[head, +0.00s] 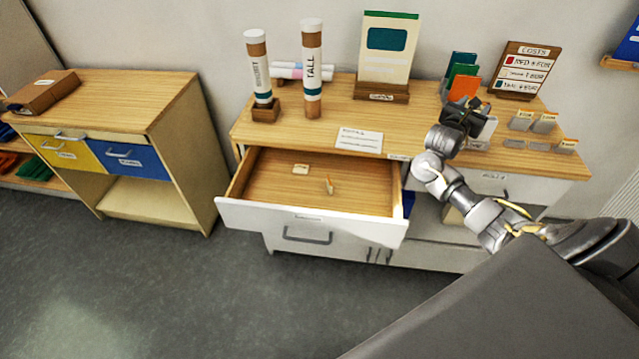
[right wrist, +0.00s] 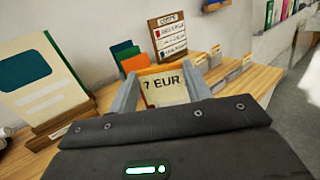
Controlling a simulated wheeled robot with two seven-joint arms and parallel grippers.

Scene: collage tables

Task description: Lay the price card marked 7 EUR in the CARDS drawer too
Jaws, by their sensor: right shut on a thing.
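In the right wrist view the price card marked 7 EUR (right wrist: 165,90), cream with an orange top edge, is between the fingers of my right gripper (right wrist: 160,82). My right gripper (head: 466,118) is shut on it, above the right part of the wooden counter in the head view. The card is hard to make out there. A drawer (head: 265,192) with a white front stands open below the counter, left of my right arm. Its label is too small to read. My left gripper is not in view.
Several price cards in holders (head: 545,122) stand at the counter's right, near a COSTS board (head: 523,70). Coloured cards (head: 463,88) stand behind my gripper. A white notice (head: 359,140) lies behind the open drawer. Two tall tubes (head: 312,70) and a framed sign (head: 386,50) stand farther back.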

